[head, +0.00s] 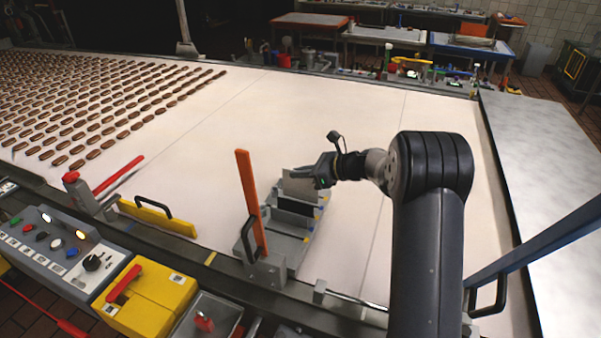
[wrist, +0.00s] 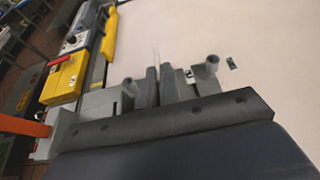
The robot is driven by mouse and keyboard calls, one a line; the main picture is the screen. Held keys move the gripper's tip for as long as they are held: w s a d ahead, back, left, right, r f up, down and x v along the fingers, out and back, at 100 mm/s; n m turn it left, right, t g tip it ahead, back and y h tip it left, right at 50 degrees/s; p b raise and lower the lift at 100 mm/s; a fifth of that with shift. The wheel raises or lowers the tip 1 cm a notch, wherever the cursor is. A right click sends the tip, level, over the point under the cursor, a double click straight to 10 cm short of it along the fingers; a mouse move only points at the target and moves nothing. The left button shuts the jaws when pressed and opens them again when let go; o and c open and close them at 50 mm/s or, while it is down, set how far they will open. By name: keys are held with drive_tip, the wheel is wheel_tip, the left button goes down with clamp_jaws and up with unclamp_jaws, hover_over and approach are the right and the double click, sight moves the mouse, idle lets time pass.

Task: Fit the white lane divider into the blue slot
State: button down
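My gripper (head: 323,173) is over the grey slotted fixture (head: 283,248) near the belt's front edge. A pale plate that looks like the white lane divider (head: 299,187) stands upright at my fingertips, above the fixture. In the wrist view my gripper (wrist: 156,84) has its dark fingers close together around a thin pale edge of the divider (wrist: 156,57). A small blue mark (head: 317,213) shows on the fixture's right side, just below the plate. A dark plate stands in front of it. The slot opening is hidden, and I cannot tell whether the divider touches it.
An upright orange bar (head: 252,200) stands at the fixture's left. A yellow bar with a black handle (head: 158,217) and a red lever (head: 118,174) are further left. Rows of brown biscuits (head: 95,100) cover the belt's far left. The belt behind the fixture is clear.

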sight(302, 200)
drive_tip(key=shift+f+b, duration=2.5)
drive_tip(key=shift+f, duration=1.2)
drive_tip(key=c, duration=1.5)
unclamp_jaws()
drive_tip(key=shift+c, duration=0.2)
drive_tip(key=b+v, duration=0.1)
drive_tip(key=v, duration=1)
drive_tip(key=shift+b, duration=0.4)
drive_tip(key=shift+a, duration=0.15)
drive_tip(key=p+x, duration=0.2)
drive_tip(key=x, duration=0.8)
drive_tip(key=shift+w+a, duration=0.1)
drive_tip(key=shift+a, duration=0.05)
drive_tip(key=shift+w+a+r, duration=0.1)
drive_tip(key=shift+a, duration=0.1)
drive_tip(key=shift+r+p, duration=0.3)
drive_tip(key=shift+p, duration=0.05)
drive_tip(key=shift+r, duration=0.1)
